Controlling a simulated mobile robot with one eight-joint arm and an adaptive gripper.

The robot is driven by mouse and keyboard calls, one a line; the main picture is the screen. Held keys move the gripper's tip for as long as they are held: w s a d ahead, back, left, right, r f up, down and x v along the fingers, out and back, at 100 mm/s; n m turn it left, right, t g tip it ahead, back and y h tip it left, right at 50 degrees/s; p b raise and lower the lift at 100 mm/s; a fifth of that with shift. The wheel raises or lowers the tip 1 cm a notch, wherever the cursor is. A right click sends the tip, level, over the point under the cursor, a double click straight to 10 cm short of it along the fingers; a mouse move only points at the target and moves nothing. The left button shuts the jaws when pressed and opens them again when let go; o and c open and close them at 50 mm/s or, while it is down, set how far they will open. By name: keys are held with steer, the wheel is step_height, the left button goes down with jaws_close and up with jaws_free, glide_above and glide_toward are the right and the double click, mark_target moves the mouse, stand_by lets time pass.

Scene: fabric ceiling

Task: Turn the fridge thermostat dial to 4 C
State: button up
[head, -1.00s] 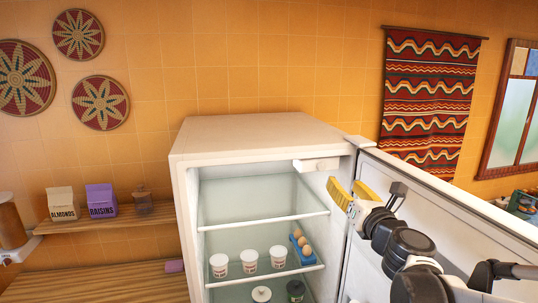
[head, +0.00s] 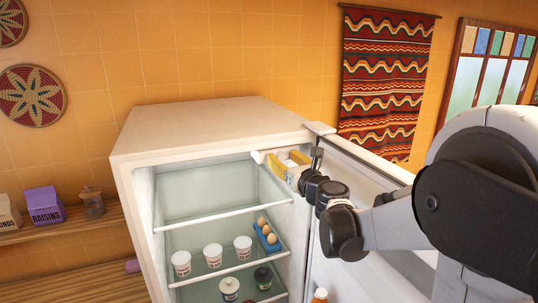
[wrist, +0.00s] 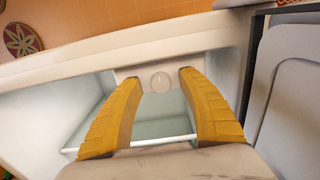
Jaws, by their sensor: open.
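The thermostat dial (wrist: 161,82) is a small round pale knob on a light housing (wrist: 146,74) at the top inside the open fridge. My gripper (wrist: 158,76) is open, its two yellow fingers either side of the dial in the wrist view with gaps between. I cannot tell how far short of the dial the tips are. In the head view my gripper (head: 284,160) is at the fridge's upper right inner corner and hides the dial. The dial's numbers are too small to read.
The fridge (head: 200,130) stands open, its door (head: 350,150) to the right, close to my arm. Glass shelves below hold white tubs (head: 212,255), eggs in a blue holder (head: 268,238) and jars (head: 263,278). The upper shelf is clear.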

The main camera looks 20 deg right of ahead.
steer(key=shift+w, duration=0.45)
steer(key=shift+s, duration=0.15)
jaws_close()
